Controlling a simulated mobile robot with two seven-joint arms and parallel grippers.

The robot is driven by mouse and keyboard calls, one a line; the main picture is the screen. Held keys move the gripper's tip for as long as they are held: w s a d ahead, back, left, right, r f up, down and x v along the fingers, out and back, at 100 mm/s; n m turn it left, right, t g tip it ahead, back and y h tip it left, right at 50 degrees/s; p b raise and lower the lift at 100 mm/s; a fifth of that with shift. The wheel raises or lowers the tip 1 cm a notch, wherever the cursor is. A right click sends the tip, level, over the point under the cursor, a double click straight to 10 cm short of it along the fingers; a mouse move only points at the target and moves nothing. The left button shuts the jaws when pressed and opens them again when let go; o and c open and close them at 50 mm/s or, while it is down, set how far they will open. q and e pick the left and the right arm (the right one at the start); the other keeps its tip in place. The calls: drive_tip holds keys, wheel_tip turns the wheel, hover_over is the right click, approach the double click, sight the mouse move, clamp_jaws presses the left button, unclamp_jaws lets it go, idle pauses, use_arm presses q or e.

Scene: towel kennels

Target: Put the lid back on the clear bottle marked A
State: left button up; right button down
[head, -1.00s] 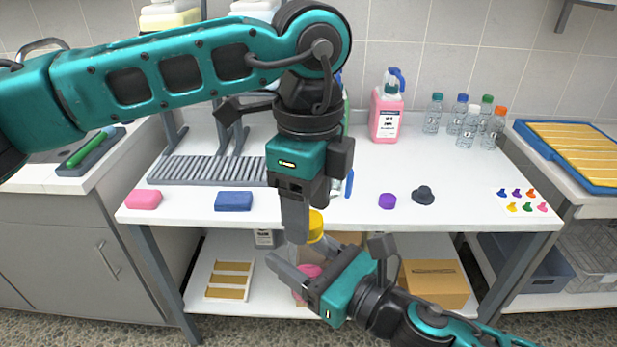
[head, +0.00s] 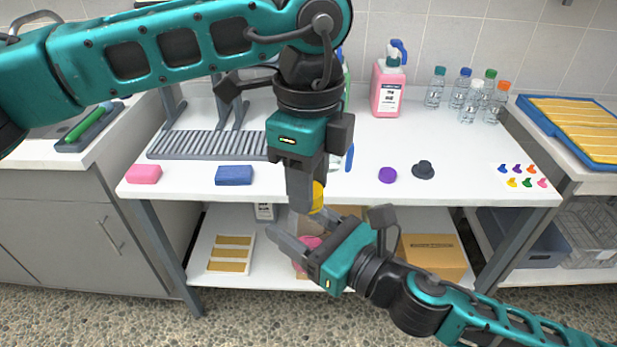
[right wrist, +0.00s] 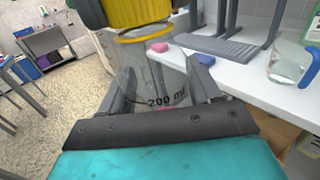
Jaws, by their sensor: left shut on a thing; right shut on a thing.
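My left gripper (head: 308,205) points down and is shut on a yellow lid (head: 319,196), partly hidden by its finger. My right gripper (head: 302,242) is shut around a clear bottle (right wrist: 165,78) in front of the bench. The bottle looks upright, with "200 ml" printed on it; I see no mark A. Something pink (head: 306,254) shows at the bottle in the head view. In the right wrist view the lid (right wrist: 138,12) is at the bottle's top, with a thin yellow ring just below it. I cannot tell whether lid and bottle are seated together.
The white bench (head: 300,186) is close behind both grippers. It holds a pink sponge (head: 144,174), a blue sponge (head: 234,175), a purple cap (head: 387,175), a black knob-like piece (head: 423,170), a pink spray bottle (head: 387,88) and several small bottles (head: 469,102). A cardboard box (head: 434,257) sits below.

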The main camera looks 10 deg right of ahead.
use_arm(q)
drive_tip(key=m, duration=1.2)
drive_tip(key=shift+m, duration=0.4)
drive_tip(key=m, duration=0.5)
drive_tip(key=shift+m, duration=0.3)
drive_tip(key=m, duration=0.5)
drive_tip(key=shift+m, duration=0.3)
drive_tip(key=m, duration=0.5)
drive_tip(key=shift+m, duration=0.3)
drive_tip(key=m, duration=0.5)
drive_tip(key=shift+m, duration=0.3)
drive_tip(key=m, duration=0.5)
drive_tip(key=shift+f, duration=0.1)
drive_tip(key=m, duration=0.7)
drive_tip(key=o, duration=1.2)
